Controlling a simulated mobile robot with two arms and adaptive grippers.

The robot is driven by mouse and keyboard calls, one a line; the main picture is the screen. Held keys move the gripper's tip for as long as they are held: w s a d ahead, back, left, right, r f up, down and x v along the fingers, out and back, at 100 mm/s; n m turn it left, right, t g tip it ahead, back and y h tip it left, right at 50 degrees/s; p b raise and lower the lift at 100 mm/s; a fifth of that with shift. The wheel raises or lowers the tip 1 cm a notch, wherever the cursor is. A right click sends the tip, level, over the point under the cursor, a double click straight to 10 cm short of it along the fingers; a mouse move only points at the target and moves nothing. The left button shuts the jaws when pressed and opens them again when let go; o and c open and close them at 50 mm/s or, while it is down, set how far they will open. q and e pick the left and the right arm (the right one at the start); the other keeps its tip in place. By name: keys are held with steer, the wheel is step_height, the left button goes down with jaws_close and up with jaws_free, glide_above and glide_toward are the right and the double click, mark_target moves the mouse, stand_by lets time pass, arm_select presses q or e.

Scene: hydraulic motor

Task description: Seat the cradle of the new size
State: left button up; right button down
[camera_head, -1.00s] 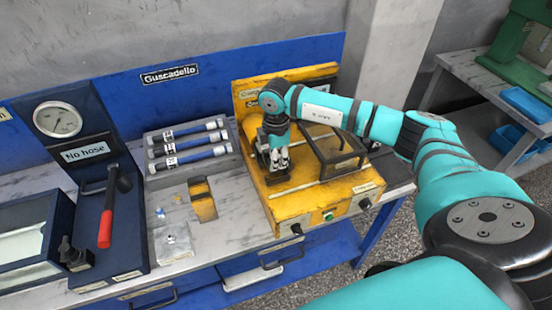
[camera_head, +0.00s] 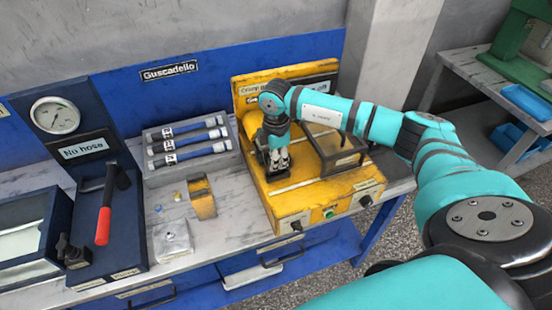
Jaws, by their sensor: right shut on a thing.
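My right gripper (camera_head: 279,164) reaches down over the left part of the yellow machine (camera_head: 297,206). It is shut on a small dark part, which looks like the cradle (camera_head: 263,155), at the machine's bed. The fingers and wrist hide most of this part, and I cannot tell whether it is fully seated. A framed clear guard (camera_head: 338,150) stands on the machine just right of the gripper. My left gripper is not in view.
A yellow and dark block (camera_head: 202,198) stands on the bench left of the machine, near a small pale plate (camera_head: 172,240). Several blue hoses lie in a grey rack (camera_head: 150,180) behind. A gauge stand with a red-handled lever (camera_head: 103,226) is at the left.

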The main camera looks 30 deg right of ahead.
steer(key=shift+f+b, duration=0.35)
steer(key=shift+f, duration=0.15)
steer(key=c, duration=1.2)
jaws_free()
steer(key=shift+f, duration=0.1)
step_height(320, 180, up, 12)
steer(key=shift+r, duration=0.1)
steer(key=shift+a, duration=0.1)
